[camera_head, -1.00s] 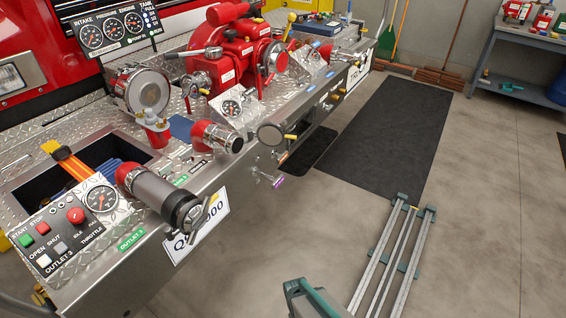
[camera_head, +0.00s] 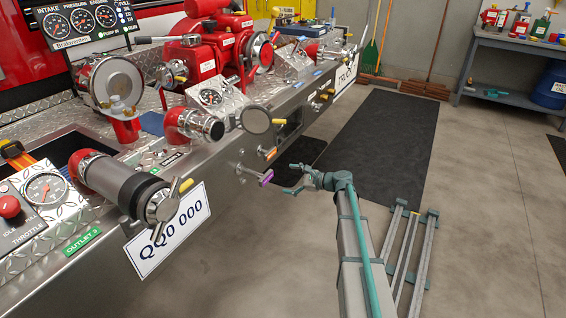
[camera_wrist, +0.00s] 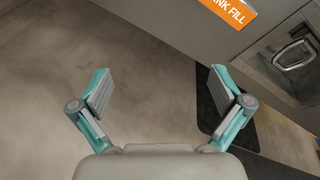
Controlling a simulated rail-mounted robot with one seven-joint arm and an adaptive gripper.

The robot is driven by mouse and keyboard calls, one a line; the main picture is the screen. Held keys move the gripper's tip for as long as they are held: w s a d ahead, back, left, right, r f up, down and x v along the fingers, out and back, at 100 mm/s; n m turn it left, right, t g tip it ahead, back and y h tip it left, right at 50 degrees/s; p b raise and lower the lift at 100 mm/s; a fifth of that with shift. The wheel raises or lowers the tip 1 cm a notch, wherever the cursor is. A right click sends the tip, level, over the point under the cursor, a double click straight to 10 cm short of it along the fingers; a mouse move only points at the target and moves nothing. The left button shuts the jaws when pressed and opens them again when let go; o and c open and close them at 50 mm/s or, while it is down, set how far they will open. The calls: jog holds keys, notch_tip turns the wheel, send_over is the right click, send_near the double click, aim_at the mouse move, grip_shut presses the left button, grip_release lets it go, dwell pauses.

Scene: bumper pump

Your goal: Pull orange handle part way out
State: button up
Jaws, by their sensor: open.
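My gripper (camera_head: 292,178) is open and empty, out in front of the steel bumper's front face. In the wrist view its two fingers (camera_wrist: 161,88) are spread apart with only bare floor between them. A small orange patch (camera_head: 269,153) shows on the bumper face, above a purple-ended handle (camera_head: 266,177). In the wrist view, an orange label (camera_wrist: 229,12) reading "NK FILL" is at the top, cut by the edge. I cannot clearly make out an orange handle in either view. My gripper appears apart from the bumper and from the purple handle.
The red pump (camera_head: 207,55) and capped outlets sit on the bumper. A large outlet (camera_head: 120,185) juts out at the left. A recessed latch (camera_wrist: 295,55) shows in the wrist view.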

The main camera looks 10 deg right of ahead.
aim_at(272, 154)
jog(key=w+d+r+m+t+y, duration=0.1)
jog(key=w+d+r+m+t, duration=0.15)
jog(key=r+m, duration=0.3)
jog(key=shift+m+y, duration=0.3)
jog(key=shift+m, duration=0.45)
jog(key=x, duration=0.3)
jog(key=b+x, duration=0.1)
jog(key=x, duration=0.7)
jog(key=shift+w+r, duration=0.4)
jog(key=shift+d, duration=0.1)
jog(key=c, duration=1.5)
jog(key=p+v, duration=0.1)
jog(key=v, duration=0.1)
jog(key=shift+s+d+r, duration=0.15)
jog(key=shift+s+d, duration=0.05)
jog(key=shift+s, duration=0.1)
jog(key=shift+c, duration=0.2)
jog(key=shift+s+d, duration=0.1)
jog(key=shift+d, duration=0.05)
jog(key=o, duration=1.5)
jog(key=shift+o, duration=0.2)
